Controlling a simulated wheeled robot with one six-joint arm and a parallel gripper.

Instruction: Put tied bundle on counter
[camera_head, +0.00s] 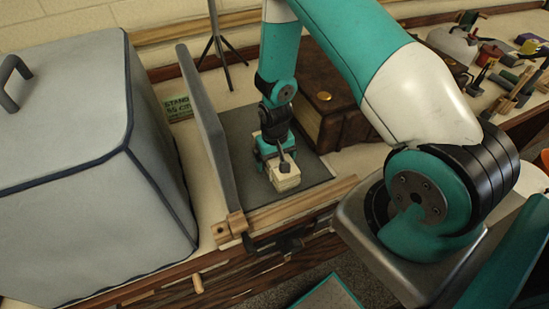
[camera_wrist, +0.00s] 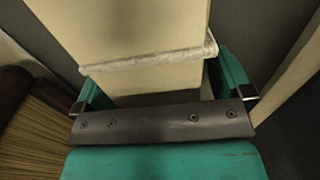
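The tied bundle (camera_head: 284,177) is a cream block with a pale band around it. It shows large in the wrist view (camera_wrist: 145,85), between my two fingers. My gripper (camera_head: 275,152) is above and behind it in the head view; in the wrist view its fingers (camera_wrist: 160,92) lie against both sides of the bundle. The bundle is over the dark grey mat (camera_head: 243,125) on the counter (camera_head: 205,200); I cannot tell whether it touches the mat. The bundle's underside is hidden.
A grey upright panel (camera_head: 205,130) stands just left of the bundle, and a wooden strip (camera_head: 300,207) runs in front. A brown leather-like book or box (camera_head: 325,100) is behind right. A large grey covered box (camera_head: 80,170) fills the left. Tools crowd the far right.

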